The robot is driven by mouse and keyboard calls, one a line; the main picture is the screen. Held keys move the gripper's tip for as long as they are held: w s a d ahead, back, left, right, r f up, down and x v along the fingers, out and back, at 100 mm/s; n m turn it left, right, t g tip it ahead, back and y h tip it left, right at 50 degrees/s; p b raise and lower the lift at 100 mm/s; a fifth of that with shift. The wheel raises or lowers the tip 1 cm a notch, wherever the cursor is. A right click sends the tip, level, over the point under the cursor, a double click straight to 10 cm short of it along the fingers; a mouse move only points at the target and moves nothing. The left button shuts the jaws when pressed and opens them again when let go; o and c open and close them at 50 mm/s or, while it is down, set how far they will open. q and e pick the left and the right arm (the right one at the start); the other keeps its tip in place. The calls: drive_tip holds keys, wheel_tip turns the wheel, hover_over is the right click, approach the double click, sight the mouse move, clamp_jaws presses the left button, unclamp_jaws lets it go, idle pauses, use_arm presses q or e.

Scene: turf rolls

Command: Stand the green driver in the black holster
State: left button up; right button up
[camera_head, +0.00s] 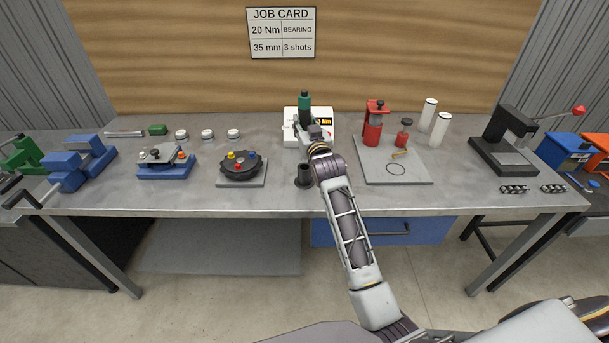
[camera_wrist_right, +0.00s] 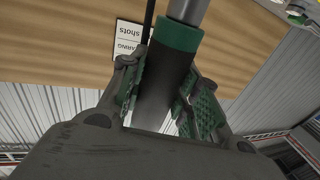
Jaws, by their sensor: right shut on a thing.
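The green driver (camera_head: 304,99) stands roughly upright in my right gripper (camera_head: 303,127), in front of the white box with the lit display. In the right wrist view the driver's dark body with its green band (camera_wrist_right: 178,36) runs between the two green-padded fingers of my right gripper (camera_wrist_right: 160,95), which are shut on it. The driver's lower end is hidden in the head view. The black holster (camera_head: 303,176) stands near the table's front edge, below the gripper in the picture and apart from it. My left gripper is not in view.
The white box (camera_head: 292,113) stands behind the gripper. A round dark fixture with coloured knobs (camera_head: 241,165) sits left of the holster. A grey mat (camera_head: 415,172) with red tools lies to the right. A black press (camera_head: 506,140) stands far right.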

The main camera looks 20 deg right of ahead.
drive_tip(key=shift+f, duration=3)
drive_tip(key=shift+f+p, duration=0.35)
drive_tip(key=shift+f, duration=1.6)
drive_tip(key=o, duration=1.1)
drive_tip(key=shift+f, duration=0.1)
drive_tip(key=shift+s+a+b, duration=0.1)
drive_tip(key=shift+s+b, duration=0.5)
drive_tip(key=shift+s, duration=5.45)
